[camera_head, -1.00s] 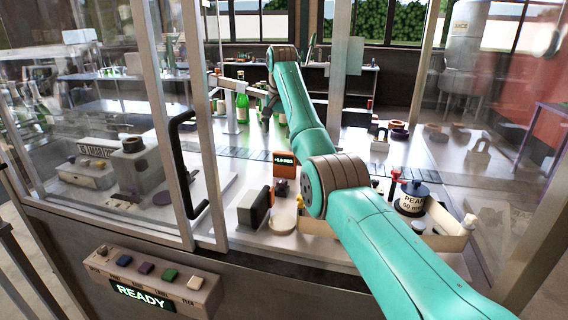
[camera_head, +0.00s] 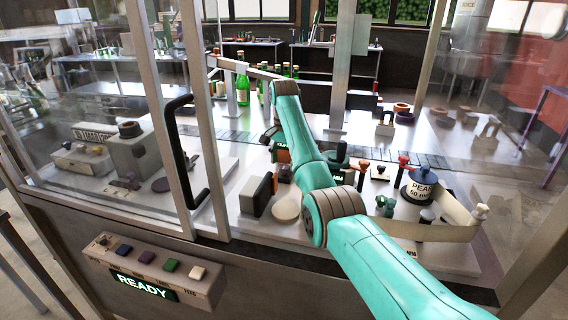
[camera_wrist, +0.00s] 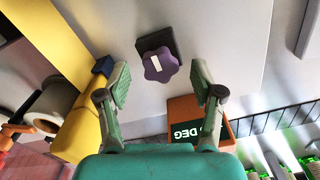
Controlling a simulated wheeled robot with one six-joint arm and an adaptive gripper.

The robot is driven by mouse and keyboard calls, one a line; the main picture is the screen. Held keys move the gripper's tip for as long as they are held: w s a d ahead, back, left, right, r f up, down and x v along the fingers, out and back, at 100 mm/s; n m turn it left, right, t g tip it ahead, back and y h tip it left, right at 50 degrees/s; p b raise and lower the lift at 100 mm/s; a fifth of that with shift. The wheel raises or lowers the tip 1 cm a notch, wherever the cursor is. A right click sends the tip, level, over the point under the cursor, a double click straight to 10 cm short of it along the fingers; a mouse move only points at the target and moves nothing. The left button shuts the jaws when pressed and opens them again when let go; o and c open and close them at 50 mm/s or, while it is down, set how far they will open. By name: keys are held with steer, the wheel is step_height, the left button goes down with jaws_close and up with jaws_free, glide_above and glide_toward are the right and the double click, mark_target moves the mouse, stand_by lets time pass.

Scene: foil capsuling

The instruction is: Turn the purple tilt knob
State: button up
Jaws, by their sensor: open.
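The purple tilt knob (camera_wrist: 160,66) has a lobed rim and a pale pointer mark, and sits on a dark square base (camera_wrist: 157,40) in the wrist view. My gripper (camera_wrist: 160,78) is open, with one finger to each side of the knob in the picture. Nothing is between the pads; the knob appears beyond the fingertips, and the remaining distance is hard to tell. An orange readout box (camera_wrist: 181,106) showing "DEG" is beside the right finger. In the head view my gripper (camera_head: 272,136) is partly hidden at the arm's end, and I cannot make out the knob.
A yellow bar (camera_wrist: 82,120) with a dark blue block (camera_wrist: 103,66) lies close to the left finger. Green bottles (camera_head: 242,88) stand behind the arm. A dark pot labelled "PEAR" (camera_head: 420,188) stands right of my arm. The glass guard's black handle (camera_head: 184,150) is at left.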

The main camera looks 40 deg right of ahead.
steer(key=shift+f, duration=0.75)
steer(key=c, duration=1.1)
steer(key=shift+c, duration=0.2)
steer(key=shift+n, duration=0.3)
